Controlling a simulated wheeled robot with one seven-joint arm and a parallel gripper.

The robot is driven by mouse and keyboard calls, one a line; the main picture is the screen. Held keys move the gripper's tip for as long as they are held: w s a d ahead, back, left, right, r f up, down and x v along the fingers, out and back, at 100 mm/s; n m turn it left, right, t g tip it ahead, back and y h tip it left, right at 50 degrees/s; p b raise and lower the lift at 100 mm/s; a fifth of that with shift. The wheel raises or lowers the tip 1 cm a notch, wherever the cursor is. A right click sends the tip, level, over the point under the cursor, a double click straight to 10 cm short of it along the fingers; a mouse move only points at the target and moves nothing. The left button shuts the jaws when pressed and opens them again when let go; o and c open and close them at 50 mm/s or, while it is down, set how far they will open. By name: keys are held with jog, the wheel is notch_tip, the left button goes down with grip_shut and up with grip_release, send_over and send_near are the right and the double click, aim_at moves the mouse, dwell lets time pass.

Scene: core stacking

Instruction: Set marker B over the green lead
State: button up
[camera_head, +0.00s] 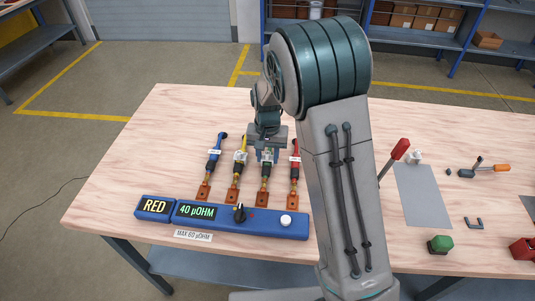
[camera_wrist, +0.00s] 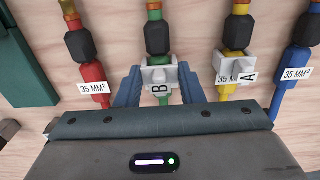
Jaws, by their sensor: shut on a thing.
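Marker B (camera_wrist: 158,79), a pale clip-like piece with a black letter B, sits between the two blue fingers of my gripper (camera_wrist: 159,82). It is at the green lead (camera_wrist: 154,14), and green shows beside and below it. I cannot tell how fully it is seated around the lead. In the head view my gripper (camera_head: 267,153) is low over the green lead's end, which partly hides the lead and the marker. Marker A (camera_wrist: 236,74) sits on the yellow lead (camera_wrist: 237,32), just right of my gripper in the wrist view.
The red lead (camera_head: 295,157) and blue lead (camera_head: 214,153) flank the group. A grey mat (camera_head: 425,194), a red-handled tool (camera_head: 400,149) and a green knob (camera_head: 440,243) lie right.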

aim_at(268, 153)
jog(key=shift+f, duration=0.3)
jog(key=o, duration=1)
jog(key=shift+o, duration=0.2)
notch_tip(268, 153, up, 14)
jog(key=b, duration=0.1)
